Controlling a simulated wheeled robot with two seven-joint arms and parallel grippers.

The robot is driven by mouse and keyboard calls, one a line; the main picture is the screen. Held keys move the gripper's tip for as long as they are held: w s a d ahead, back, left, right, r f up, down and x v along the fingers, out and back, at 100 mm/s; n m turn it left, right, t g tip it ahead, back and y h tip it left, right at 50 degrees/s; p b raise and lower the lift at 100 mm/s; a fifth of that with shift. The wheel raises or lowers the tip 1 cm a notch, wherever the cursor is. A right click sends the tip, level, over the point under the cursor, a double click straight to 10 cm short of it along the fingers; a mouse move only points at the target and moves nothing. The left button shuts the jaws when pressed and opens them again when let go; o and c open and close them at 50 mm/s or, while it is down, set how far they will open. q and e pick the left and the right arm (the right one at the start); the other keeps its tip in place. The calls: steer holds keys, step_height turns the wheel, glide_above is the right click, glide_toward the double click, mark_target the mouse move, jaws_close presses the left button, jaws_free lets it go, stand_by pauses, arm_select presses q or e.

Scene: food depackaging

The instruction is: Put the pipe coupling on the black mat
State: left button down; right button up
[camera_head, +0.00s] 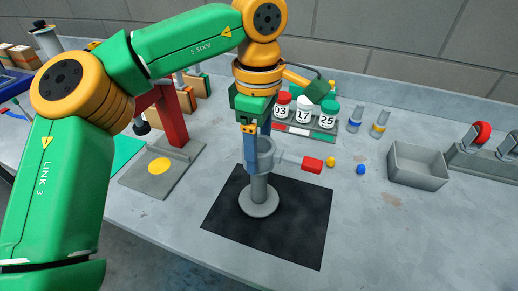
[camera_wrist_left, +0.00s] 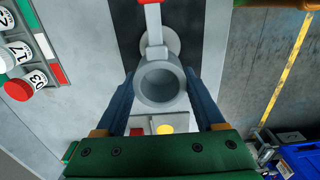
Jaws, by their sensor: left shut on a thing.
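The grey pipe coupling (camera_head: 260,190) is upright over the black mat (camera_head: 305,222), with a wide open top, narrower stem and round flange at the bottom. A lever with a red grip sticks out to the right from its upper part. The flange looks to be at the mat, but I cannot tell for sure that it touches. My left gripper (camera_head: 257,148) is shut on the coupling's wide upper part. In the left wrist view its blue fingers (camera_wrist_left: 160,98) flank the round open top (camera_wrist_left: 160,82). My right gripper is not in view.
Numbered jars (camera_head: 327,114) stand in a rack behind the mat. Small glass vials (camera_head: 380,124), a yellow ball (camera_head: 330,161) and a blue ball (camera_head: 361,169) are to the right. A grey open bin (camera_head: 418,178) stands farther right. A red press (camera_head: 170,115) stands left.

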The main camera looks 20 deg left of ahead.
arm_select(q)
steer(key=shift+f, duration=0.45)
steer(key=shift+f, duration=0.1)
jaws_free()
step_height(320, 180, up, 12)
steer(key=p, duration=0.4)
steer(key=shift+r, duration=0.2)
